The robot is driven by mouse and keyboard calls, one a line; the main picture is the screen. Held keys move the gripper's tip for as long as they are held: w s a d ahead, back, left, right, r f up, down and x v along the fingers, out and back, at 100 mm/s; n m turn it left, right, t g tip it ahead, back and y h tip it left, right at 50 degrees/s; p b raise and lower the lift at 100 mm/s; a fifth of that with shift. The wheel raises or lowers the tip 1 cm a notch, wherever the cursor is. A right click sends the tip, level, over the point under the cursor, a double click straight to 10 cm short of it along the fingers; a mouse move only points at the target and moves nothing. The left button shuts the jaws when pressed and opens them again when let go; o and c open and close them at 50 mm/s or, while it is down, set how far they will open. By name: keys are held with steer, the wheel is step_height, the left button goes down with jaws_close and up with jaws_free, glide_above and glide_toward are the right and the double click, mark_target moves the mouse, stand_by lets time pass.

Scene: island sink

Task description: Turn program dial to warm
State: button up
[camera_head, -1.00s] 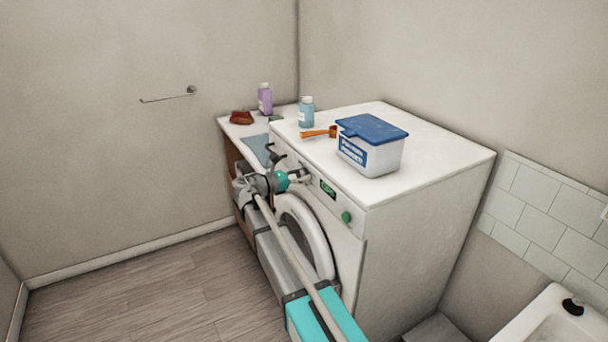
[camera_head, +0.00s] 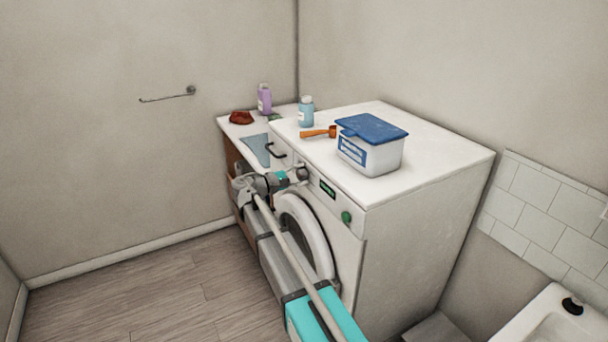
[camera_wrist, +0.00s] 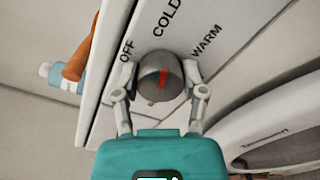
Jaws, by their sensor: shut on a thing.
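The program dial (camera_wrist: 152,84) is a round grey knob with a red mark on the washing machine's front panel. My gripper (camera_wrist: 161,75) is shut on the dial, one finger on each side. In the head view my gripper (camera_head: 298,174) is at the front panel and largely hides the dial.
The washing machine (camera_head: 440,160) carries a blue-lidded tub (camera_head: 368,152), an orange scoop (camera_head: 318,132) and a blue bottle (camera_head: 306,113). A drawer handle (camera_head: 277,151) is left of my gripper. A green button (camera_head: 346,217) and a display (camera_head: 327,190) are to its right.

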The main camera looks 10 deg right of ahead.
steer(key=m, duration=0.5)
steer(key=shift+w+a, duration=0.2)
steer(key=shift+m, duration=2.5)
steer(key=o, duration=1)
steer(key=shift+a, duration=0.1)
steer(key=shift+o, duration=0.7)
steer(key=shift+s, duration=0.1)
